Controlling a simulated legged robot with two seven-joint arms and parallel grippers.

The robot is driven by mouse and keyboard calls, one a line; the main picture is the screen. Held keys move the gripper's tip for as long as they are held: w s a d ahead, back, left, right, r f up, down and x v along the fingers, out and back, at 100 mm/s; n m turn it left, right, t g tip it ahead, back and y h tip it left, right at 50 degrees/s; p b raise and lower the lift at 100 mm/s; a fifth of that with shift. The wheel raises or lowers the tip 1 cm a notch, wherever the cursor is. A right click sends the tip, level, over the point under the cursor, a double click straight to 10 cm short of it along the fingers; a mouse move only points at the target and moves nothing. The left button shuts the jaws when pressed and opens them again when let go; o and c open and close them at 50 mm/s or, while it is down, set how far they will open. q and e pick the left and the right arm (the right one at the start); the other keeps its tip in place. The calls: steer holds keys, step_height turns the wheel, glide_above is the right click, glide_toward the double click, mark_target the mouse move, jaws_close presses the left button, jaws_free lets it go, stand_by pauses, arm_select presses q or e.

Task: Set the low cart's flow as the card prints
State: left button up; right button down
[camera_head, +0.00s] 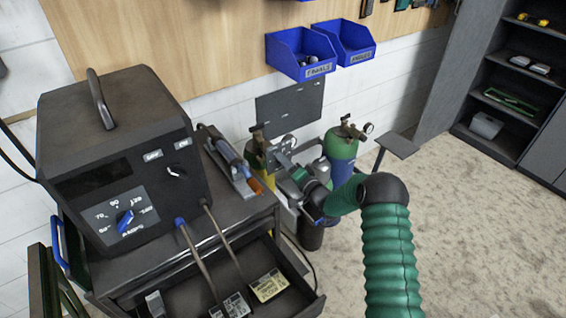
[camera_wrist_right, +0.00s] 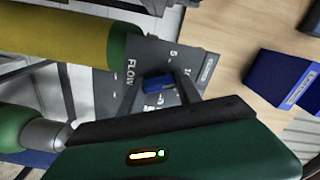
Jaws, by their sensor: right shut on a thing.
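My right gripper (camera_head: 284,160) reaches in between the gas cylinders in the head view. In the right wrist view it is shut on a blue knob (camera_wrist_right: 156,84). The knob sits on a grey dial plate (camera_wrist_right: 128,92) marked FLOW, with scale numbers partly hidden by the gripper. I cannot tell exactly where the knob points. My left gripper is not in view.
A dark welding machine (camera_head: 118,150) with a blue-pointer dial (camera_head: 124,217) stands on the cart, above the open drawer (camera_head: 300,306). Blue bins (camera_head: 300,52) hang on the wall. Dark shelves (camera_head: 510,90) stand at right. The floor (camera_head: 480,220) at right is clear.

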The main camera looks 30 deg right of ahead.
steer(key=shift+d+f, duration=0.1)
steer(key=shift+f, duration=0.05)
steer(key=c, duration=0.8)
jaws_free()
steer(key=shift+d, duration=0.1)
steer(key=shift+c, duration=0.2)
steer(key=s+d, duration=0.2)
steer(key=s, duration=1.4)
steer(key=shift+s+d+b, duration=0.2)
steer(key=shift+s+b, duration=0.1)
steer(key=shift+b, duration=0.1)
steer(key=shift+f, duration=0.1)
